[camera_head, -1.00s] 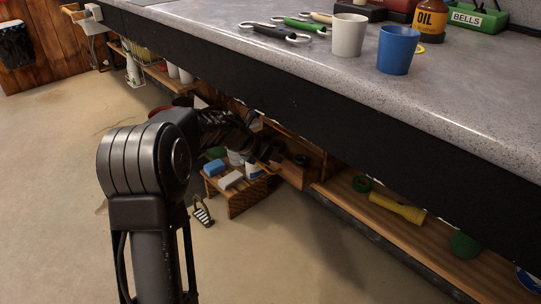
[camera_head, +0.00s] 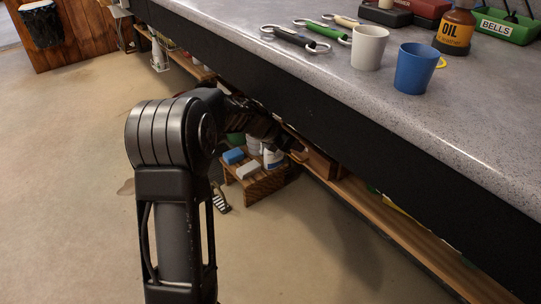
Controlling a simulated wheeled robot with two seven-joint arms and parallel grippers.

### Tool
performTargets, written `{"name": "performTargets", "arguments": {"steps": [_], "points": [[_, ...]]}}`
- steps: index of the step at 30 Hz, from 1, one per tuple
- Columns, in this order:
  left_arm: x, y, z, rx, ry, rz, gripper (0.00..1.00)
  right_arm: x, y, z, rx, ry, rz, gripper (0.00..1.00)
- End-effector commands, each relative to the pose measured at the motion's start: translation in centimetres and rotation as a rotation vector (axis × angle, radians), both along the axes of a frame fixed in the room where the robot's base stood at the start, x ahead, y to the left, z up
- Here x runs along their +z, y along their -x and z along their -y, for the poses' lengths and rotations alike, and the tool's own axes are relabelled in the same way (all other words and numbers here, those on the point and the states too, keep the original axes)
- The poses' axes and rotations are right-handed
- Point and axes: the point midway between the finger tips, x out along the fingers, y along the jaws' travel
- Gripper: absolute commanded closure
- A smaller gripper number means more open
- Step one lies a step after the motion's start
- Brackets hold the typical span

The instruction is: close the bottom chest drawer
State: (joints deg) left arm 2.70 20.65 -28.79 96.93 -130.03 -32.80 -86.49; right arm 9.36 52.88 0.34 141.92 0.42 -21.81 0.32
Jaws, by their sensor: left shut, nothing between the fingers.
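A small wooden chest sits under the counter in the head view. A brown wooden part that looks like its low drawer (camera_head: 321,165) shows below the counter's dark edge. The counter hides most of the chest, so I cannot tell how far the drawer stands out. My left arm reaches in under the counter. Its dark gripper (camera_head: 297,153) is shut and empty, just left of the drawer front, close to it or touching. My right gripper is not in view.
The grey counter (camera_head: 470,130) overhangs the chest and a low wooden shelf (camera_head: 385,220). Open floor (camera_head: 300,255) lies in front.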

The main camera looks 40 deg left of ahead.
Motion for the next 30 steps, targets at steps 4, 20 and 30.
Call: {"name": "performTargets", "arguments": {"steps": [4,20,30], "points": [[-0.3,3.5,-1.2,0.006,0.002,-0.002,1.00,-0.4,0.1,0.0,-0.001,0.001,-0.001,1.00],[-0.3,10.6,-3.2,0.001,0.000,-0.002,1.00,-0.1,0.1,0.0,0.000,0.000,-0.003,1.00],[-0.5,10.5,-3.1,0.008,0.012,-0.004,0.90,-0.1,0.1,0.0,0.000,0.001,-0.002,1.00]]}}
